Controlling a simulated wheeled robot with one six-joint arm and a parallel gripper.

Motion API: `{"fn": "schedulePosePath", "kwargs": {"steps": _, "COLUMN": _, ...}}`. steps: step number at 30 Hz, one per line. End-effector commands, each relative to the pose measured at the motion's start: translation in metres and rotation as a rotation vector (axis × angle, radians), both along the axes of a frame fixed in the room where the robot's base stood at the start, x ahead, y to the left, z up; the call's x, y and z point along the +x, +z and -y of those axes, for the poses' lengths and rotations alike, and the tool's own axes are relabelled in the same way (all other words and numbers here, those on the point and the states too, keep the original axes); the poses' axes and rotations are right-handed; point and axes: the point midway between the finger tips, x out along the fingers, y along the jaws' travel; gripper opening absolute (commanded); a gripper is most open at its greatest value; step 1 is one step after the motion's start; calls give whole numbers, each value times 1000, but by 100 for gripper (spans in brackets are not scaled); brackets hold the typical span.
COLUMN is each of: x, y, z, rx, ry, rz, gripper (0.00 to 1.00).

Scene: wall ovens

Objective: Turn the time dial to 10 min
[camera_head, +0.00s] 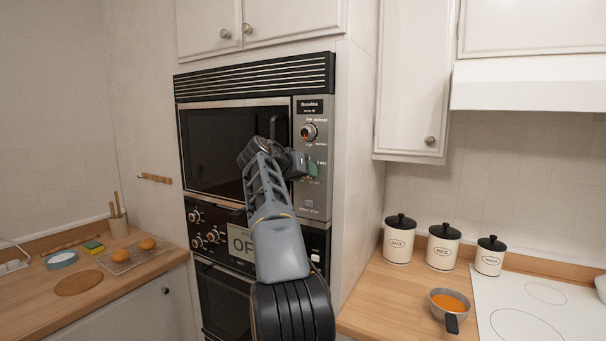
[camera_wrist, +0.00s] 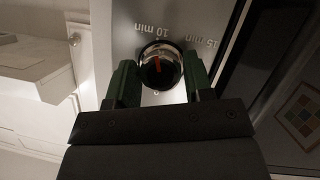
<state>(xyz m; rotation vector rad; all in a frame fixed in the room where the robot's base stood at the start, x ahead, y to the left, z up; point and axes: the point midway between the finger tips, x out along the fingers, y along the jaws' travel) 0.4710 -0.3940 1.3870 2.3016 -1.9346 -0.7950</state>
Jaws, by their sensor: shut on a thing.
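The time dial (camera_wrist: 161,68) is a round knob with a silver rim, a dark face and a red pointer, on the microwave's control panel. In the wrist view it sits between the two green fingers of my gripper (camera_wrist: 160,78), which are shut on it. The labels "10 min" and "15 min" appear upside down, above and to the right of it. The red pointer points up in that picture, roughly toward "10 min". In the head view my gripper (camera_head: 308,167) is at the panel, and it and the arm mostly hide the dial.
The microwave (camera_head: 228,148) has a second knob (camera_head: 309,132) above my gripper. Counters stand on both sides, with canisters (camera_head: 443,248) and a pan (camera_head: 449,302) at right.

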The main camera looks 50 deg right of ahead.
Motion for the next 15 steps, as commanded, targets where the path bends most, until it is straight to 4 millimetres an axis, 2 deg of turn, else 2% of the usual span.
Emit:
{"fn": "schedulePosePath", "kwargs": {"steps": 9, "x": 0, "y": -2, "z": 0, "rx": 4, "ry": -2, "rz": -3, "gripper": 23}}
{"fn": "schedulePosePath", "kwargs": {"steps": 10, "x": 0, "y": -2, "z": 0, "rx": 4, "ry": -2, "rz": -3, "gripper": 49}}
{"fn": "schedulePosePath", "kwargs": {"steps": 15, "x": 0, "y": -2, "z": 0, "rx": 3, "ry": -2, "rz": -2, "gripper": 65}}
